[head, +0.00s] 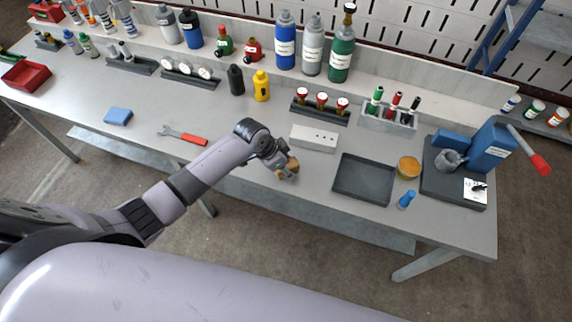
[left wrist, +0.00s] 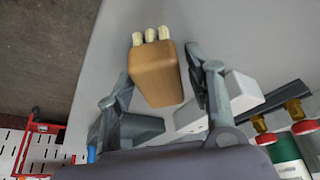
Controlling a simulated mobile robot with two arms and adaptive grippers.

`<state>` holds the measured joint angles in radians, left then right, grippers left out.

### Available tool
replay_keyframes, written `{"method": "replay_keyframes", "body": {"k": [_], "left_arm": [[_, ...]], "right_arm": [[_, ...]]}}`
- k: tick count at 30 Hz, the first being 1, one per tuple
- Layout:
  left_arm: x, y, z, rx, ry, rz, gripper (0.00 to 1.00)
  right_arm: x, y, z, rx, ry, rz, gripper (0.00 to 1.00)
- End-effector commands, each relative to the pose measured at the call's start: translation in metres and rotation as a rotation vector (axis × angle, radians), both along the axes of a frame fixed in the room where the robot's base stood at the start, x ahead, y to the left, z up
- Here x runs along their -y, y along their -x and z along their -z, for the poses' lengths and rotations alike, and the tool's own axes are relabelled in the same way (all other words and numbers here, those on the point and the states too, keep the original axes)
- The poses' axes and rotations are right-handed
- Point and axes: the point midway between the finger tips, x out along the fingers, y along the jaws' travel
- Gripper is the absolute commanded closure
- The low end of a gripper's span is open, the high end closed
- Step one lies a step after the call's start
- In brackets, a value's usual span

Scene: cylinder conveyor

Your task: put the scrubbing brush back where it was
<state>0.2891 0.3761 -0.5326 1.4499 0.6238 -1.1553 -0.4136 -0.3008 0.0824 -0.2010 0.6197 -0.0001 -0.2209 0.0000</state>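The scrubbing brush is a tan block with cream bristle tufts (left wrist: 155,75). The brush's height above the bench is hard to judge. My right gripper is not in view.
The workbench (head: 240,190) has free room left of the arm, around a red-handled wrench (head: 184,136) and a blue sponge (head: 118,116). A white block with holes (head: 314,137) stands just behind the gripper. An empty dark tray (head: 363,180) lies to its right.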

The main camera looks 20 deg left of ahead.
Motion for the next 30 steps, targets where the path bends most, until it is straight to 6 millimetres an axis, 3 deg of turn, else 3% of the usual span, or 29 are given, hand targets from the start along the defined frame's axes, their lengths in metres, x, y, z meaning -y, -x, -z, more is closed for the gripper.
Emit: {"method": "replay_keyframes", "body": {"k": [9, 14, 24, 30], "left_arm": [[0.000, 0.000, -0.001, 0.000, 0.000, 0.000, 0.47], [-0.003, 0.002, -0.012, 0.003, 0.000, -0.001, 0.47], [-0.024, 0.020, -0.076, 0.004, -0.001, 0.002, 0.47], [-0.031, 0.029, -0.104, 0.001, 0.000, 0.000, 0.47]], "right_arm": [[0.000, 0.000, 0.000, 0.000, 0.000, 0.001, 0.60], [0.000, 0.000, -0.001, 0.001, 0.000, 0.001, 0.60], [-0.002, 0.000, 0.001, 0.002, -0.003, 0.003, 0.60], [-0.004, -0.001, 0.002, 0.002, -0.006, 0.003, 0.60]]}}
